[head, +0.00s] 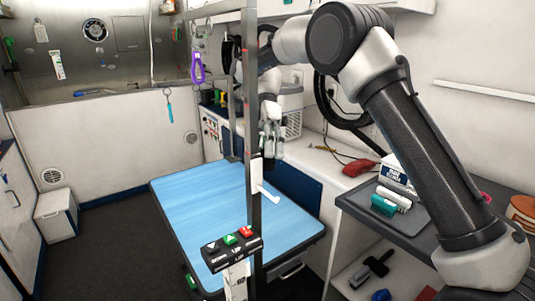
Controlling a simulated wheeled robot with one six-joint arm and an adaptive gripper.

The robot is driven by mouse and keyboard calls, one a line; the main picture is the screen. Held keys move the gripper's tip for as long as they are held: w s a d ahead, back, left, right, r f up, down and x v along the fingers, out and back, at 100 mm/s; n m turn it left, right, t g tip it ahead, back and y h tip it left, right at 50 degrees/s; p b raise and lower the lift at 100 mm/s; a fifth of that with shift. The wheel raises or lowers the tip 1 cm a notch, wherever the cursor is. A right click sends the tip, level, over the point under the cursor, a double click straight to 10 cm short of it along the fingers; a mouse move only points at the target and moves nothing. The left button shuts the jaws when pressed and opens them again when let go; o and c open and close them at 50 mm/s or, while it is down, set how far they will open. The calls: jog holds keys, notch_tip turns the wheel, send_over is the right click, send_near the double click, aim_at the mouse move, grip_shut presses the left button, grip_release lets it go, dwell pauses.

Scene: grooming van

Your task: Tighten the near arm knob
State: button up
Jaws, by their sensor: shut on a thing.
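My gripper (272,150) points down over the back part of the blue grooming table (205,205), just right of the near upright post (250,110) in the picture. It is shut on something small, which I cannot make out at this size. I cannot pick out the near arm knob clearly; the gripper and post may hide it. A white bracket (257,182) with a short white lever (268,194) sits on the near post, lower than my gripper.
A control box with coloured buttons (232,251) is at the near table edge. At right, a grey shelf (410,222) holds bottles and a box. Dark floor (115,235) is clear at left.

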jog(key=o, duration=1)
